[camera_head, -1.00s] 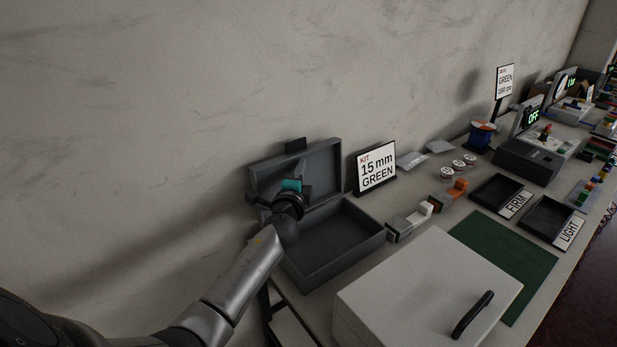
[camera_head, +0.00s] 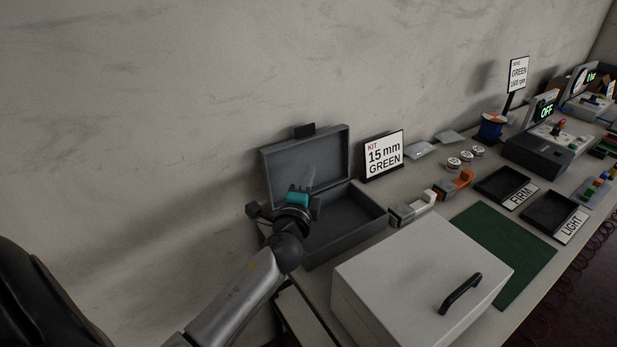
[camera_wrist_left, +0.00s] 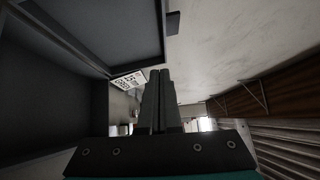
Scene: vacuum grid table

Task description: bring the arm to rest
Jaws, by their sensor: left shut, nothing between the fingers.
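My left arm comes in from the lower left in the head view. Its gripper (camera_head: 308,178) is over the left part of an open dark grey case (camera_head: 376,217), in front of the raised lid. In the left wrist view the two fingers of the left gripper (camera_wrist_left: 158,75) lie together, with nothing between them. The case also shows in the left wrist view (camera_wrist_left: 45,110), filling the left side. My right gripper is not in view.
A white box (camera_head: 400,275) with a black handle stands right of the case. A sign reading "KIT 15 mm GREEN" (camera_head: 383,155) stands behind. A green mat (camera_head: 505,250) and two dark trays, FIRM (camera_head: 497,182) and LIGHT (camera_head: 545,208), lie further right.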

